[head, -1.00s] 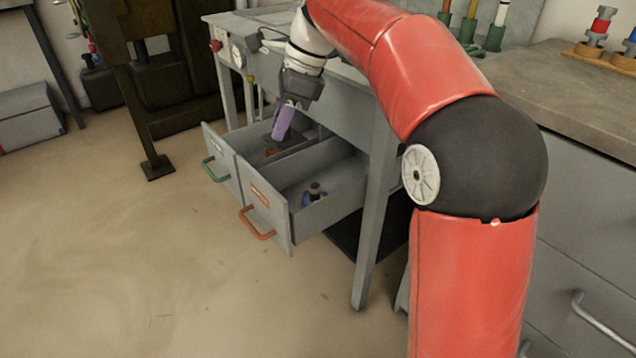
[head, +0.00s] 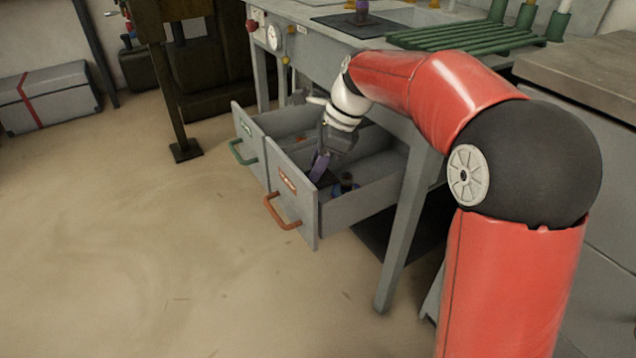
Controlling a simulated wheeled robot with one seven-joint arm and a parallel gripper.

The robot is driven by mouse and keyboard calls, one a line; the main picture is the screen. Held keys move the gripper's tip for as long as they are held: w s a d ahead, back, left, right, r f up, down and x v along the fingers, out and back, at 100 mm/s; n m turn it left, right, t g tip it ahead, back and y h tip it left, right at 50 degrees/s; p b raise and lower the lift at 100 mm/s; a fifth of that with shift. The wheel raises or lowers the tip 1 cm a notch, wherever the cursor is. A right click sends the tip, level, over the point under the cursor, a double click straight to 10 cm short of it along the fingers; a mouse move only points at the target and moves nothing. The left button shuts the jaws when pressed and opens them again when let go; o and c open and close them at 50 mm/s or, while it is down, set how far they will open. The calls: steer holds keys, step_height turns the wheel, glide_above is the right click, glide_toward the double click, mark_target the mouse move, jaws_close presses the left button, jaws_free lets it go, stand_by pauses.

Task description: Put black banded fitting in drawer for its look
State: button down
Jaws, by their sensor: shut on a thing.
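My gripper (head: 327,155) points down and is shut on a purple fitting (head: 320,168). I cannot make out a black band on it at this size. The fitting is tilted and at the near drawer with the orange handle (head: 283,213), just inside its front panel. I cannot tell whether it touches the drawer. A fitting with a dark top and blue-purple base (head: 345,186) lies in that drawer, to the right of the held one. The farther drawer with the green handle (head: 243,153) is also pulled out, with a small orange-red patch inside.
The grey bench (head: 310,45) stands above the drawers, with a green slatted rack (head: 465,37) and another purple fitting (head: 362,9) on a dark mat. A bench leg (head: 405,235) stands right of the drawers. The floor (head: 150,240) in front is clear.

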mark_target(318, 183)
steer(key=shift+f+b, duration=0.5)
steer(key=shift+f, duration=1.6)
steer(key=shift+f, duration=0.1)
steer(key=shift+f, duration=0.4)
steer(key=shift+f, duration=0.1)
steer(key=c, duration=1.2)
jaws_free()
steer(key=shift+o, duration=0.2)
